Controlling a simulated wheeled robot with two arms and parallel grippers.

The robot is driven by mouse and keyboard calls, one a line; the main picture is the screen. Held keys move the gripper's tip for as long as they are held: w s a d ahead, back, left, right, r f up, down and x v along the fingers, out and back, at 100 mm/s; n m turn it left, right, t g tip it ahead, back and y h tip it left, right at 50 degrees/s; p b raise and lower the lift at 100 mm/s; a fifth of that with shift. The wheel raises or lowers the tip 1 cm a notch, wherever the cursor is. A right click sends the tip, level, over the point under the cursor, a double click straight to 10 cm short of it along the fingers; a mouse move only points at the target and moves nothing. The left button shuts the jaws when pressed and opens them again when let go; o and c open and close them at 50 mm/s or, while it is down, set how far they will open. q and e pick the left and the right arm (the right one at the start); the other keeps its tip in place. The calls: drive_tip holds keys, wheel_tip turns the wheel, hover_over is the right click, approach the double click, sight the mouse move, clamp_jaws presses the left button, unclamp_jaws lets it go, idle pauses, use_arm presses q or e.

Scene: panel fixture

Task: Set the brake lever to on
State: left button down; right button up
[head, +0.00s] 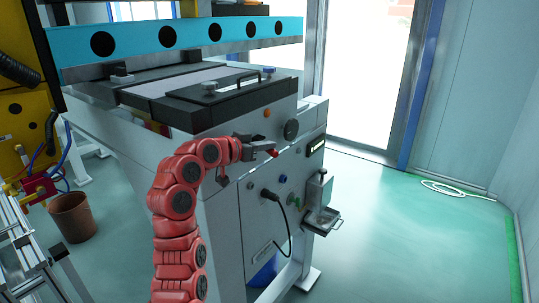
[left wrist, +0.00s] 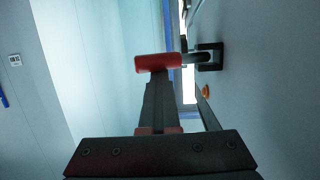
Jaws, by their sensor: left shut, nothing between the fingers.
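The brake lever has a red grip (left wrist: 158,63), seen in the left wrist view, with a short stem running to a dark mount (left wrist: 209,56) on the panel face. In the head view a small red part (head: 272,153) shows at the fingertips. My left gripper (left wrist: 158,88) is shut and empty. Its fingertips are right at the red grip; I cannot tell whether they touch it. In the head view my left gripper (head: 258,148) is beside the upper part of the white cabinet (head: 220,205). My right gripper is not in view.
A blue beam (head: 180,36) crosses above the machine. A brown bin (head: 72,216) stands at left. The floor at right is mostly clear.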

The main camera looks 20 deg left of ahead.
use_arm(q)
drive_tip(key=shift+a+f, duration=0.25)
drive_tip(key=shift+a, duration=0.1)
drive_tip(key=shift+s, duration=0.1)
drive_tip(key=shift+a, duration=0.1)
idle(0.4)
drive_tip(key=b+v, duration=0.3)
drive_tip(key=v, duration=1.4)
drive_tip(key=shift+s+r, duration=0.2)
drive_tip(key=shift+r, duration=0.1)
